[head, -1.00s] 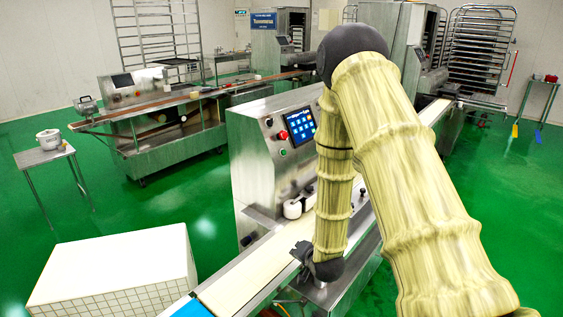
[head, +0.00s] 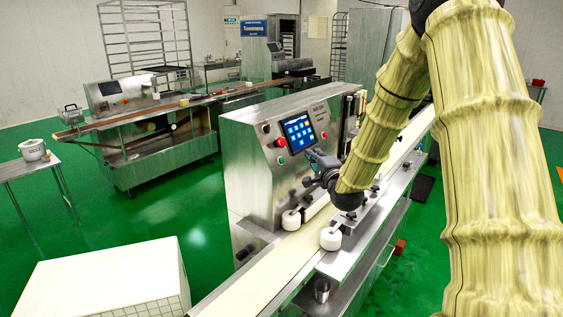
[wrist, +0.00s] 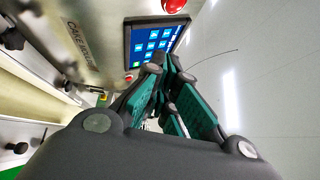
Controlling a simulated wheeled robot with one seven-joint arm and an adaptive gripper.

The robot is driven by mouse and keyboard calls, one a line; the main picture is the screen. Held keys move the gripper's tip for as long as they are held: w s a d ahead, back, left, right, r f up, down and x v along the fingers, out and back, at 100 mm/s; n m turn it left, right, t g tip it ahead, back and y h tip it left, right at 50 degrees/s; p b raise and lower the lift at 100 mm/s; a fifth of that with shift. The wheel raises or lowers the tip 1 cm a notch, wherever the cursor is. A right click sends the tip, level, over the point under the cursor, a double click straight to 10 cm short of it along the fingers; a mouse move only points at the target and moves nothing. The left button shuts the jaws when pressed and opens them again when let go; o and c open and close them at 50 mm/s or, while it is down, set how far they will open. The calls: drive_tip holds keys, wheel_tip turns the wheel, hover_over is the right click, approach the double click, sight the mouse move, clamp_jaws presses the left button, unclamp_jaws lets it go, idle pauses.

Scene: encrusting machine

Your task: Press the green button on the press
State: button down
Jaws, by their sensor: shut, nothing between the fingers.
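The press (head: 245,165) is a steel machine in the middle of the head view, with a lit blue touchscreen (head: 299,132) on its sloped front. The green button (head: 281,160) sits left of and below the screen, under a red button (head: 280,142). My gripper (head: 311,154) is shut and empty, just below the screen and right of the green button, apparently short of it. In the wrist view, my closed fingers (wrist: 168,65) point toward the screen (wrist: 155,43). A red button (wrist: 173,5) is at the top edge; I cannot make out the green button there.
A pale conveyor belt (head: 262,265) runs below the panel, with white rollers (head: 331,239) beside it. A white box (head: 112,275) stands at front left. Another machine (head: 150,130) stands behind on the left. Green floor is open between them.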

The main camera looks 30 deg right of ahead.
sight(282, 160)
drive_tip(key=w+a+f+b, duration=0.3)
drive_tip(key=w+f, duration=0.1)
drive_tip(key=w, duration=0.3)
idle(0.7)
drive_tip(key=shift+w+a+f, duration=0.1)
drive_tip(key=shift+w, duration=0.1)
idle(1.2)
drive_tip(key=shift+w+a+f+b, duration=0.1)
drive_tip(key=shift+w+b, duration=0.15)
drive_tip(key=shift+b, duration=0.05)
drive_tip(key=shift+w+a+f, duration=0.15)
drive_tip(key=shift+w, duration=0.15)
idle(0.9)
drive_tip(key=shift+s, duration=0.2)
idle(0.3)
drive_tip(key=shift+s+d+r, duration=0.25)
drive_tip(key=shift+s+r, duration=0.1)
drive_tip(key=shift+s, duration=0.1)
